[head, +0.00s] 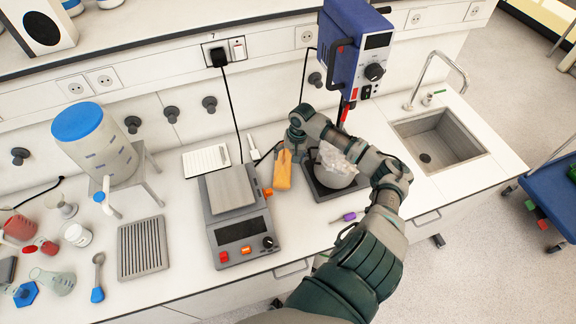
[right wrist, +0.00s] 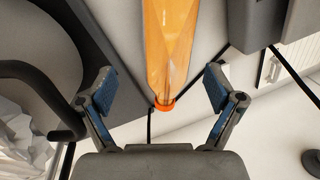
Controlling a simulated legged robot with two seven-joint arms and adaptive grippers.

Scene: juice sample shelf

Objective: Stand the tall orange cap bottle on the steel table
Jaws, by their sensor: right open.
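The tall orange bottle (head: 283,171) stands on the white bench between the grey scale and the dark hotplate. In the right wrist view its amber body (right wrist: 171,40) reaches in from the top, with an orange ring at the near end. My right gripper (head: 293,146) is at the bottle's top in the head view. In the right wrist view my right gripper (right wrist: 160,88) is open, its fingers apart on either side of the bottle's end with gaps showing. My left gripper is out of view. I cannot tell which surface is the steel table.
A scale (head: 240,235) with a steel plate (head: 230,187) is left of the bottle. A steel sink (head: 440,140) is farther right. A blue cart (head: 555,195) stands beyond the bench.

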